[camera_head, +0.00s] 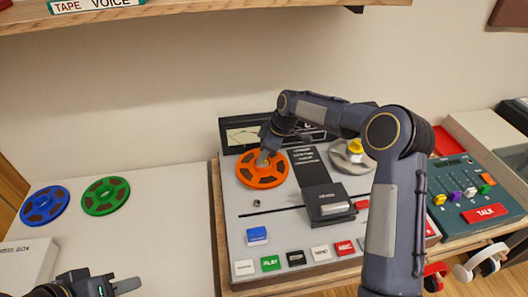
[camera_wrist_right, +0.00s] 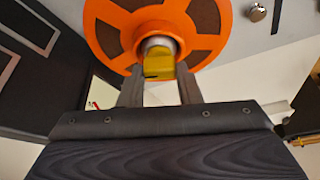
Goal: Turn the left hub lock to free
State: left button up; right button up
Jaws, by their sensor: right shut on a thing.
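An orange reel (camera_head: 262,170) sits on the left hub of the tape deck (camera_head: 290,228). In the right wrist view the orange reel (camera_wrist_right: 110,28) fills the top, with a grey hub and a yellow lock (camera_wrist_right: 159,68) at its centre. My right gripper (camera_head: 265,157) reaches down to that hub; in the wrist view its two fingers (camera_wrist_right: 160,88) stand either side of the yellow lock, shut on it. The right hub has a silver disc (camera_head: 340,158) and a yellow lock (camera_head: 355,147).
Blue (camera_head: 45,205) and green (camera_head: 105,195) reels lie on the white table at left. A mixer panel (camera_head: 470,195) with coloured sliders stands to the right of the deck. A wooden shelf (camera_head: 200,14) overhangs the back. The white table between the reels and deck is clear.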

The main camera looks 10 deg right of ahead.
jog(key=o, duration=1)
jog(key=v, duration=0.8)
jog(key=shift+b, duration=0.35)
jog(key=shift+f, duration=0.1)
